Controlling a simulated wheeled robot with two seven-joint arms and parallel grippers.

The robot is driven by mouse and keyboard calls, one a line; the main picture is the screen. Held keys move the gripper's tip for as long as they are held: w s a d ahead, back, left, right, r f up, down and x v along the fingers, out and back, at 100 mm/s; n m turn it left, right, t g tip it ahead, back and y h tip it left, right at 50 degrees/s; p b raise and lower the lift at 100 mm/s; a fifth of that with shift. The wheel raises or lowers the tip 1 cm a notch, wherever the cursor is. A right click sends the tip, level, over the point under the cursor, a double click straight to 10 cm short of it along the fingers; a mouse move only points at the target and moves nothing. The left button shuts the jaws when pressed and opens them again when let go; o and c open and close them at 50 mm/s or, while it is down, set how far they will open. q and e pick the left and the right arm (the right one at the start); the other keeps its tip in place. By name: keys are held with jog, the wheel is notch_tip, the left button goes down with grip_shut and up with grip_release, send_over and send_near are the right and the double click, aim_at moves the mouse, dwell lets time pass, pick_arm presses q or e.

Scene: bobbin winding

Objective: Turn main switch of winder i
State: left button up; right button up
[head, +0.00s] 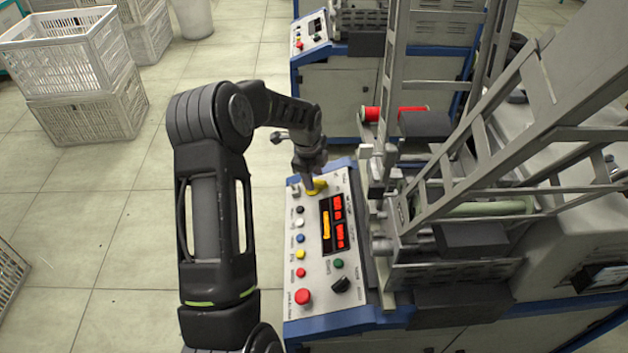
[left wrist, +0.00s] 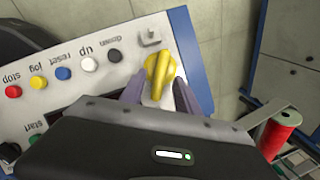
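The yellow main switch (head: 317,187) sits at the top end of the winder's light grey control panel (head: 315,258). In the left wrist view the yellow switch knob (left wrist: 159,72) shows a long handle on a round base. My left gripper (head: 314,180) reaches down onto it from above. In the left wrist view its two fingers (left wrist: 160,88) stand apart, one on each side of the knob, with the knob between them. They look open; whether either finger touches the knob is unclear. My right gripper is in neither view.
Buttons, a red stop button (head: 303,296), a black knob (head: 341,285) and a lit red display (head: 339,222) lie along the panel. The winder's metal frame (head: 470,170) rises close on the right. White crates (head: 75,75) stand at the left; the floor (head: 120,230) between is clear.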

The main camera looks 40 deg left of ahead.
pick_arm(q)
jog(key=shift+x, duration=1.35)
grip_shut()
